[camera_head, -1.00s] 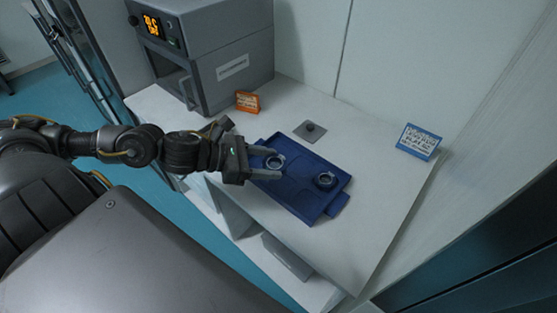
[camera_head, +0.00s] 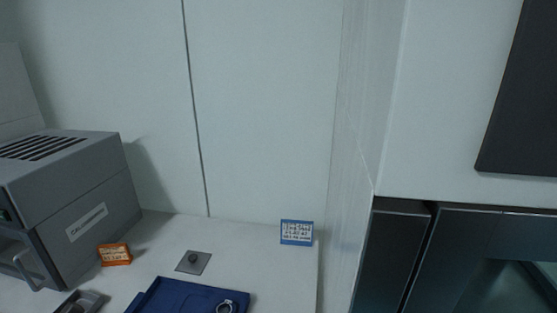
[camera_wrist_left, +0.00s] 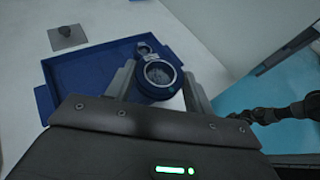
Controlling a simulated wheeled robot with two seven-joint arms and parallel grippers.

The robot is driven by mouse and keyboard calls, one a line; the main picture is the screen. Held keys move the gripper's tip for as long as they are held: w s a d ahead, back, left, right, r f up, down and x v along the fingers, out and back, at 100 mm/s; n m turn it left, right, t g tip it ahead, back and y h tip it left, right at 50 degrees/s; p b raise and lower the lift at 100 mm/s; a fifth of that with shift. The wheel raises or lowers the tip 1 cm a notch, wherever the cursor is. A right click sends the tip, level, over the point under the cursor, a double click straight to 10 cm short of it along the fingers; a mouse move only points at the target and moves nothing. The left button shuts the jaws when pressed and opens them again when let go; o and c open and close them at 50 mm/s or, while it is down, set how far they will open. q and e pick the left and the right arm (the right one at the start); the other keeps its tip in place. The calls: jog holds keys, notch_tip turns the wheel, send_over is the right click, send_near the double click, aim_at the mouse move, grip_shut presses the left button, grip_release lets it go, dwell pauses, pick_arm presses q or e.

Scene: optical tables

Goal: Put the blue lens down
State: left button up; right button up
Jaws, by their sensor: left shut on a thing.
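My left gripper (camera_wrist_left: 158,71) is shut on a blue lens (camera_wrist_left: 157,91), a dark blue ring around clear glass, between its two fingers in the left wrist view. The held lens overlaps the right part of the blue tray (camera_wrist_left: 88,70) there; I cannot tell its height above it. A second round lens (camera_wrist_left: 143,47) sits on the tray just beyond. In the head view the tray (camera_head: 178,297) is cut off at the bottom edge, with a lens (camera_head: 226,307) on it. The held lens is not identifiable there. My right gripper is not in view.
A grey box-shaped device (camera_head: 75,215) stands at the left of the white table (camera_head: 265,275). An orange sign (camera_head: 115,254), a grey plate with a knob (camera_head: 193,262) and a blue-white sign (camera_head: 297,232) stand behind the tray. A wall closes off the back.

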pick_arm(q)
jog(key=shift+m+g+h, duration=0.5)
jog(key=shift+m+g, duration=0.1)
jog(key=shift+m, duration=0.1)
jog(key=w+f, duration=0.1)
jog(key=w+d+f, duration=0.1)
jog(key=f, duration=0.1)
jog(key=w+f, duration=0.1)
jog(key=shift+d+f, duration=0.25)
jog(key=shift+d, duration=0.15)
jog(key=w+d+r, duration=0.2)
jog(key=w+r, duration=0.1)
jog(key=n+t+y+b, duration=0.5)
jog(key=n+y+b, duration=0.2)
send_over(147, 268)
jog(key=f, duration=0.6)
jog(key=shift+s+d+f, duration=0.3)
jog(key=shift+s+f, duration=0.05)
jog(key=shift+s, duration=0.05)
jog(key=shift+w+a+f, duration=0.15)
jog(key=shift+f, duration=0.05)
jog(key=f, duration=0.1)
jog(key=f+b, duration=0.1)
jog(key=f, duration=0.1)
jog(key=shift+w+a+b, duration=0.1)
jog(key=shift+w+b, duration=0.15)
jog(key=shift+b, duration=0.1)
jog(key=shift+a+f, duration=0.1)
jog(key=shift+f, duration=0.25)
